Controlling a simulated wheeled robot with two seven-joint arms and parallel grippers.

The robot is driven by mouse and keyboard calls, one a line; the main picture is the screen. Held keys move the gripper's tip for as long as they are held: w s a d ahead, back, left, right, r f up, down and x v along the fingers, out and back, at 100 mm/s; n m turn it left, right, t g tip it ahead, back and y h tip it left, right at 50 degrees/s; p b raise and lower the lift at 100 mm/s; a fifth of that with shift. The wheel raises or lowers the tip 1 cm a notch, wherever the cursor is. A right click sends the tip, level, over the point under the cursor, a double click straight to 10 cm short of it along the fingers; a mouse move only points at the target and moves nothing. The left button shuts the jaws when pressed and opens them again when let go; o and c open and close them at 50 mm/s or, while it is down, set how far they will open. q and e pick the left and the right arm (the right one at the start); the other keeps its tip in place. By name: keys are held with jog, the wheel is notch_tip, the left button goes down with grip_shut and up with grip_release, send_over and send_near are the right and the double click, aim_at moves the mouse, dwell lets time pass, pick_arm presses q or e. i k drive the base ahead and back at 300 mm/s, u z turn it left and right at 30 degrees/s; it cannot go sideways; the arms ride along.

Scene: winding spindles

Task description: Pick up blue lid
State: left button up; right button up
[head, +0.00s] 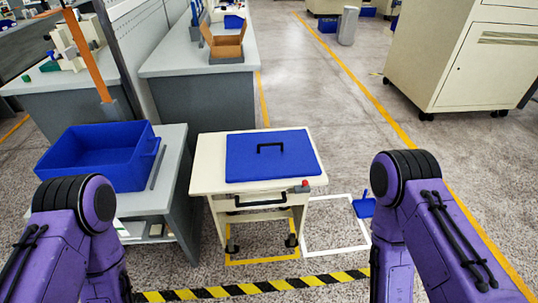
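The blue lid (247,165) lies flat on top of a small cream cart (208,177), in the middle of the head view. A dark handle (270,147) stands up from the middle of the lid. My left and right arms show as purple links at the lower left and lower right. Neither gripper is in the frame, so their fingers cannot be seen. Nothing of mine touches the lid in this view.
A blue open bin (90,160) sits on a grey table left of the cart. A workbench with an open cardboard box (224,42) stands behind. A large cream cabinet (462,62) is at the right. Floor right of the cart is mostly clear, with a blue dustpan-like item (364,207).

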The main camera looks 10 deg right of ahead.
aim_at(278, 154)
jog(key=u, duration=0.05)
jog(key=k, duration=0.5)
jog(key=z, duration=0.85)
jog(key=i, duration=1.5)
jog(key=u, duration=0.65)
